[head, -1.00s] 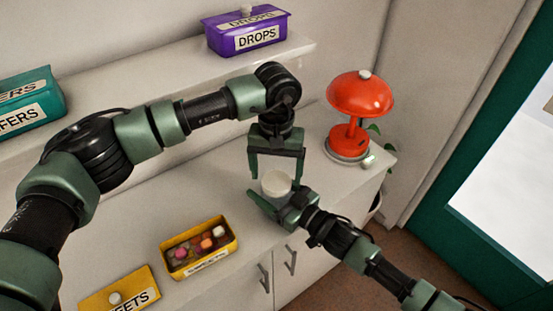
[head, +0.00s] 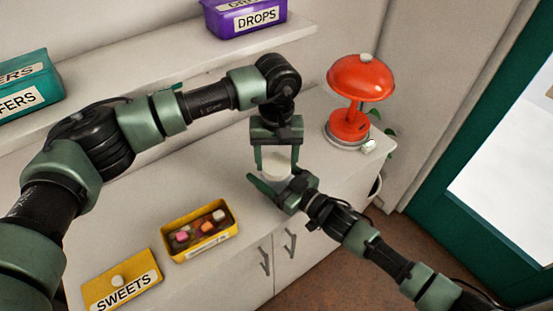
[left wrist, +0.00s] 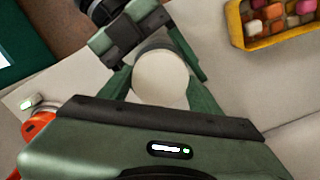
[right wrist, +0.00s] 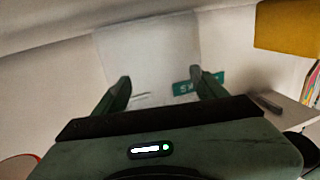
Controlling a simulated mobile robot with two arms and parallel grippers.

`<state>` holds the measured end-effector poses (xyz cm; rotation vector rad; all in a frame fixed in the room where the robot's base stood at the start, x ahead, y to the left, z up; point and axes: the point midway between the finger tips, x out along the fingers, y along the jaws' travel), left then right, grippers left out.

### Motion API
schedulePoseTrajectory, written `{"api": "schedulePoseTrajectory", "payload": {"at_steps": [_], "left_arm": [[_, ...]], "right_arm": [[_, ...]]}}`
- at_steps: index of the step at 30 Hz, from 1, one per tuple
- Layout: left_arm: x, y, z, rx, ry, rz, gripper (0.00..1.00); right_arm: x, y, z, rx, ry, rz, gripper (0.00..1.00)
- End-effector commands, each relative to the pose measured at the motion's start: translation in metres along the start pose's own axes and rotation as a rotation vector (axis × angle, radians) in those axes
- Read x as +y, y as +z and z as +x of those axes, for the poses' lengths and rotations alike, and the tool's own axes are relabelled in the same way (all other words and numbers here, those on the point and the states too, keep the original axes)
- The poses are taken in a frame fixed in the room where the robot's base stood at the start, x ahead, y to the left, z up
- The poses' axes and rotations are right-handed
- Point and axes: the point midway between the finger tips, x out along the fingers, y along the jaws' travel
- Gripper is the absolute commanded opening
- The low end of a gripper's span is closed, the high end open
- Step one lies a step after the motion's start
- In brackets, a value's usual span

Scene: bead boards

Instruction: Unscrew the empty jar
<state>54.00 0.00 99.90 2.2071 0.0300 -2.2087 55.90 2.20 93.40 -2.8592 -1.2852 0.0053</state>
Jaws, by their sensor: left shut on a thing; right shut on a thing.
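That gripper comes down from above and is shut on the lid. The lid fills the gap between the fingers in the left wrist view (left wrist: 160,78). My right gripper (head: 279,188) comes in low from the right and is shut on the jar's body. The body is mostly hidden in the head view. In the right wrist view a pale, see-through shape, seemingly the jar (right wrist: 150,60), lies between the fingers.
A red lamp (head: 360,78) stands close behind on the right. A yellow box (head: 165,255) holds several sweets at the left front, beside a yellow SWEETS lid (head: 103,288). A purple DROPS box (head: 222,22) and a teal box (head: 50,68) are on the shelf behind.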

Motion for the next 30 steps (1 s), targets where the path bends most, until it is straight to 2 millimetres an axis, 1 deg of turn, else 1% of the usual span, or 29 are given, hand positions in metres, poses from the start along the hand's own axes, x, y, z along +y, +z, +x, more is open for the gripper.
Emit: {"api": "schedulePoseTrajectory", "payload": {"at_steps": [3,20,30], "left_arm": [[-0.0006,-0.0003,-0.0003,0.001,-0.001,-0.271,0.15],[0.0001,0.0,-0.0013,0.001,-0.002,-1.653,0.15],[0.0001,-0.0003,-0.0019,0.003,-0.002,-2.497,0.15]], "right_arm": [[0.0004,-0.0006,0.0,0.001,0.0,0.0,0.0],[0.0005,-0.0006,0.0,0.001,0.001,0.0,0.0],[0.0003,-0.0005,0.0,0.001,0.0,0.0,0.0]]}}
